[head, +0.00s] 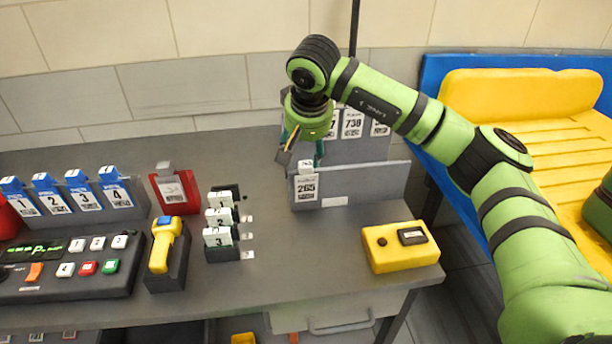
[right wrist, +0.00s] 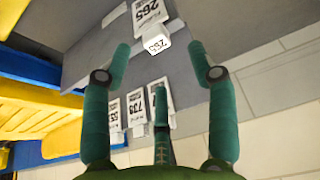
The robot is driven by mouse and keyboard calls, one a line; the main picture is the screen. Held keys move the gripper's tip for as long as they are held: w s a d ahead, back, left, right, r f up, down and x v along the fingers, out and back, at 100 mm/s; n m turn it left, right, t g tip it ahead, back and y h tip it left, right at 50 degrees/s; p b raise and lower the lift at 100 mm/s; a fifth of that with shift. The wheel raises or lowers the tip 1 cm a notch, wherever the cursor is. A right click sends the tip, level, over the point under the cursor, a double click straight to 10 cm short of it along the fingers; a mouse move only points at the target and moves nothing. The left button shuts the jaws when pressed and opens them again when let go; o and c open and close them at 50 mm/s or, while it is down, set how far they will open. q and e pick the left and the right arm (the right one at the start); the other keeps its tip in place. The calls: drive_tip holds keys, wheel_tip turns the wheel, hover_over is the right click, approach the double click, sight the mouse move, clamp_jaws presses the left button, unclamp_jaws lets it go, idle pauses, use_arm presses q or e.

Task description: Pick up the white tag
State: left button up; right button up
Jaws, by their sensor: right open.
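A white tag marked 265 (head: 306,189) stands upright in a grey holder (head: 375,180) at the back right of the table. In the right wrist view its printed face (right wrist: 150,12) and white top block (right wrist: 158,44) show, with the top block appearing between the fingertips. My right gripper (head: 302,154) is open and empty, just above and behind this tag. The gripper also shows in the right wrist view (right wrist: 159,52), its green fingers spread apart. I cannot tell how far the fingertips are from the tag. My left gripper is out of view.
More white tags (head: 352,124) stand in a rack behind. White tags numbered 1 to 3 (head: 218,238), blue tags (head: 79,199), a red holder (head: 175,190), a yellow scanner (head: 161,250) and a yellow box (head: 400,255) share the table. Bare tabletop lies in front of the grey holder.

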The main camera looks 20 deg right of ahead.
sight(306, 163)
drive_tip(key=x, duration=0.1)
drive_tip(key=p+x, duration=0.1)
drive_tip(key=x, duration=0.1)
drive_tip(key=d+x, duration=0.1)
drive_tip(key=x, duration=0.1)
drive_tip(key=shift+w+r+p, duration=0.2)
drive_tip(key=shift+p, duration=0.15)
drive_tip(key=shift+w+f, duration=0.25)
drive_tip(key=shift+f, duration=0.35)
clamp_jaws()
